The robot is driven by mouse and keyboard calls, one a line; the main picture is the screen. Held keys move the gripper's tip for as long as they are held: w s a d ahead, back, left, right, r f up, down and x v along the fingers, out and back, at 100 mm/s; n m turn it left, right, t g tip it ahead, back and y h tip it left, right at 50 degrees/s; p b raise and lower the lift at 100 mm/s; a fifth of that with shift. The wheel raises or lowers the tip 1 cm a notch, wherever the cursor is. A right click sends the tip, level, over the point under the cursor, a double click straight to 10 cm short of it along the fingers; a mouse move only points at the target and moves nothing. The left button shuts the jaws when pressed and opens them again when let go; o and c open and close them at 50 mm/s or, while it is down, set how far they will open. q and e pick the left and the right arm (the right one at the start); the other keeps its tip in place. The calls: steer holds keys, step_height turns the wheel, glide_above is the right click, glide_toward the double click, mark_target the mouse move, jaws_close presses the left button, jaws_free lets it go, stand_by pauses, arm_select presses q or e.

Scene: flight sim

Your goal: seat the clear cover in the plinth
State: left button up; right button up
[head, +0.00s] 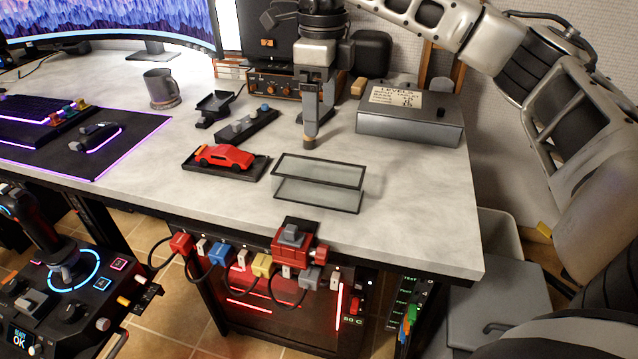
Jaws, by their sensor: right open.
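The clear cover (318,182) is a see-through box with thin dark edges. It rests on the white desk right of the middle, near the front edge. The plinth (250,174) is a flat black base to its left, with a red model car (224,157) on it. The cover stands apart from the plinth. My right gripper (311,140) points down just behind the cover. It is open and seen nearly edge-on, with nothing visible in it. My left gripper is not in view.
A grey box labelled LEVELS (410,118) stands right of the gripper. A small control strip (247,126) and a black stand (213,108) lie behind the plinth, with a mug (161,89) further left. A red clamp-like device (296,240) sits at the desk's front edge. The desk's right front is clear.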

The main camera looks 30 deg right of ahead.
mark_target(317, 169)
step_height(317, 169, down, 9)
steer(key=shift+d+f+b, duration=0.1)
steer(key=shift+d+b, duration=0.05)
steer(key=shift+b, duration=0.4)
steer(key=shift+f, duration=0.55)
steer(key=f, duration=0.4)
steer(key=shift+w+a+f+b, duration=0.15)
steer(key=shift+w+a+b, duration=0.15)
steer(key=shift+w+a, duration=0.1)
steer(key=shift+f, duration=0.45)
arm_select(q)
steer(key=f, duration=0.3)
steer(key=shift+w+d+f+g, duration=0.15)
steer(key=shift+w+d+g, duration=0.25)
arm_select(e)
steer(key=c, duration=1.1)
